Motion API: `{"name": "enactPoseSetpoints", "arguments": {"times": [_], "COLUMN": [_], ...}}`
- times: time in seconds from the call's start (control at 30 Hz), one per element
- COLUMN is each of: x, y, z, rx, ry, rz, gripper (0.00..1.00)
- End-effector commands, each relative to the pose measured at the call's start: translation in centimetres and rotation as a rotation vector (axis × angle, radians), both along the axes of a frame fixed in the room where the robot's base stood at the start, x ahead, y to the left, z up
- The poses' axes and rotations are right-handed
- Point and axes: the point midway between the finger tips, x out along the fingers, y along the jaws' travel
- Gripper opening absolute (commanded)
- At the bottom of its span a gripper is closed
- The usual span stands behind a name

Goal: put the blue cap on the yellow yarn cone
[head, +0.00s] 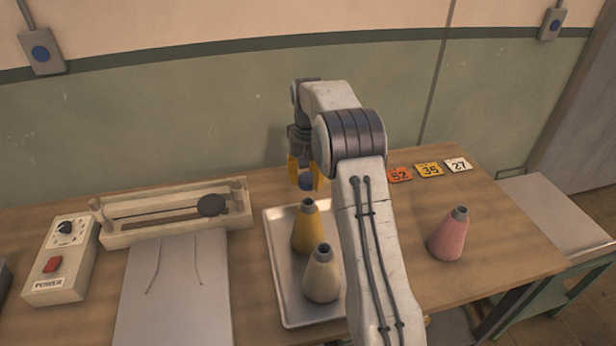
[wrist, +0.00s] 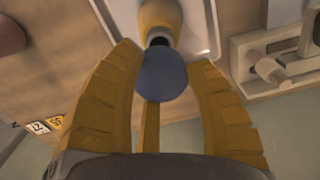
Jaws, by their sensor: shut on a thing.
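My gripper (head: 304,174) has yellow fingers and points down. It is shut on the blue cap (head: 306,182), which shows between the fingertips. In the wrist view the round blue cap (wrist: 162,75) sits between the fingers, overlapping the near end of the yellow yarn cone (wrist: 160,18). In the head view the yellow yarn cone (head: 307,232) stands upright on a metal tray (head: 276,262), its grey tip bare. The cap is above and slightly behind that tip, apart from it in the picture. The exact gap cannot be told.
A cream cone (head: 322,276) stands on the tray in front of the yellow one. A pink cone (head: 448,236) stands on the table at right. Number cards (head: 429,170) lie behind it. A wooden frame device (head: 175,212) and a power box (head: 62,262) are at left.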

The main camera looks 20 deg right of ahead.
Motion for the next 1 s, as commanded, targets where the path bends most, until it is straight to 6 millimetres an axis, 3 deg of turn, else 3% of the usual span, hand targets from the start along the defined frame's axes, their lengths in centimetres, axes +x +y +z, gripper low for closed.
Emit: {"name": "enactPoseSetpoints", "arguments": {"times": [0.6, 1.0], "x": [0.0, 0.0], "y": [0.0, 0.0], "z": [-4.5, -5.1], "rx": [0.0, 0.0], "ry": [0.001, 0.0], "rz": [0.0, 0.0], "gripper": [0.32, 0.32]}}
